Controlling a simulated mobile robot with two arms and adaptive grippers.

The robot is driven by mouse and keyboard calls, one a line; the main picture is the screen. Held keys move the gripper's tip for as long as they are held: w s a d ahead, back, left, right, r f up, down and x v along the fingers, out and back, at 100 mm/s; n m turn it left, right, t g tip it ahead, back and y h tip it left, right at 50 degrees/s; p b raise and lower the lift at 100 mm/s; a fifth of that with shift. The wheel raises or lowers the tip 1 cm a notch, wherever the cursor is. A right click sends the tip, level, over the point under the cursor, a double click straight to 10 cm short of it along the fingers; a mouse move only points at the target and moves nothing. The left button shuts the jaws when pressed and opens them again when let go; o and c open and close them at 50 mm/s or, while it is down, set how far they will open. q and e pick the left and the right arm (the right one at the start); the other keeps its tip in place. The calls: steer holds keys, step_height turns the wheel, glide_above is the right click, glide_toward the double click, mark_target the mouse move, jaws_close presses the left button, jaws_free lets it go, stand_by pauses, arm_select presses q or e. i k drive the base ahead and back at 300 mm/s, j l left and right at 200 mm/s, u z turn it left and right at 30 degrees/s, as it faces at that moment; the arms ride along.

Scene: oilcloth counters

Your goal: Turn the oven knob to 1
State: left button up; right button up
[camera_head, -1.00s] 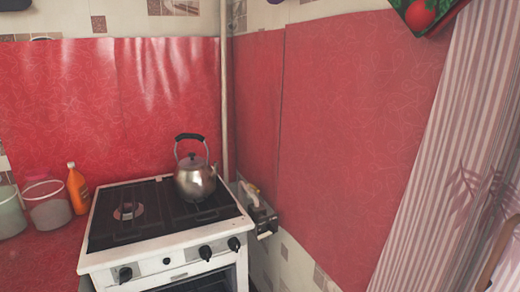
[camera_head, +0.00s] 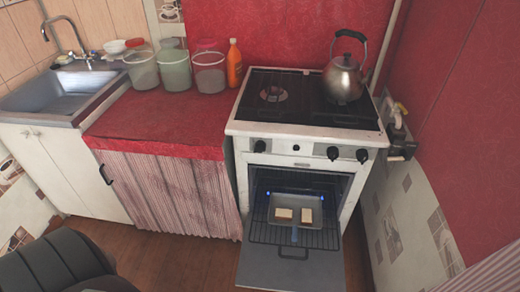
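The white oven (camera_head: 306,154) stands right of centre with its door (camera_head: 290,268) hanging open. Its front panel carries black knobs: one at the left (camera_head: 260,146), and two at the right, the inner knob (camera_head: 333,153) and the outer knob (camera_head: 362,155). A small dark button (camera_head: 296,147) sits between them. The knob markings are too small to read. Inside the oven, a tray (camera_head: 295,225) with two pale slices (camera_head: 284,214) rests on a wire rack (camera_head: 265,233). Neither of my grippers shows in the view.
A metal kettle (camera_head: 343,79) stands on the stove top's right rear. Left are the red counter (camera_head: 150,118), several jars, an orange bottle (camera_head: 234,64) and a sink (camera_head: 55,90). The open door juts over the wooden floor (camera_head: 180,262). A dark chair-like shape (camera_head: 50,268) is at lower left.

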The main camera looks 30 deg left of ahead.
mark_target(261, 146)
steer(key=k+j+u, duration=0.1)
steer(key=u, duration=0.85)
